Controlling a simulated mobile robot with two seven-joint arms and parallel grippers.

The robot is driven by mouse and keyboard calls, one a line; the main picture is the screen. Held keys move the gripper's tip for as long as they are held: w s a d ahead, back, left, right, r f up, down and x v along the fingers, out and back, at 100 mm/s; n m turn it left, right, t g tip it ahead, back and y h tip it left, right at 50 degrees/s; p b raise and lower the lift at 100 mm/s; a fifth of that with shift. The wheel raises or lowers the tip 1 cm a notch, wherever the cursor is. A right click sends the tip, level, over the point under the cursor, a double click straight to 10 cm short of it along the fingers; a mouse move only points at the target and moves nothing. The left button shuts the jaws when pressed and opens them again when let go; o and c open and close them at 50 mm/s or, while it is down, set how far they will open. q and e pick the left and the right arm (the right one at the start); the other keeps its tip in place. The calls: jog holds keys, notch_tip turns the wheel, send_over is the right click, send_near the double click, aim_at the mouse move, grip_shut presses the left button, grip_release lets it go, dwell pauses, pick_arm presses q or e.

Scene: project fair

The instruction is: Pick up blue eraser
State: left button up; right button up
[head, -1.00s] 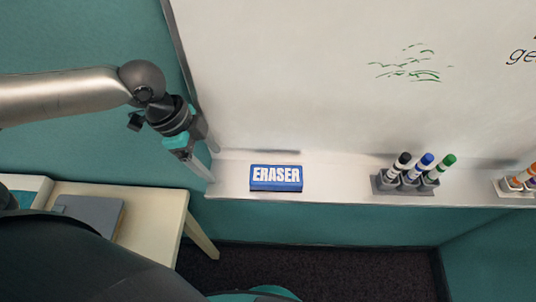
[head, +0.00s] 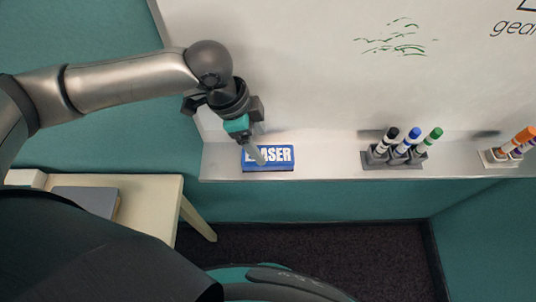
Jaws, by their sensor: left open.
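The blue eraser (head: 282,158), with white ERASER lettering, lies on the whiteboard's ledge (head: 335,161) near its left end. My left gripper (head: 257,157) comes down from the upper left, with its fingers over the left part of the eraser and hiding some of its letters. The gripper is open, and nothing shows in its grip. Whether a finger touches the eraser cannot be told from this angle. My right gripper is not in view.
A grey holder (head: 393,160) with black, blue and green markers stands on the ledge to the right. Another holder (head: 503,158) with orange and purple markers is at the right edge. A cream table (head: 152,190) with a grey folder (head: 88,201) stands lower left. The ledge between eraser and holder is clear.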

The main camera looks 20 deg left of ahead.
aim_at(267, 154)
pick_arm(q)
jog(key=shift+b+x, duration=0.3)
jog(key=shift+x, duration=2.25)
jog(key=c, duration=1)
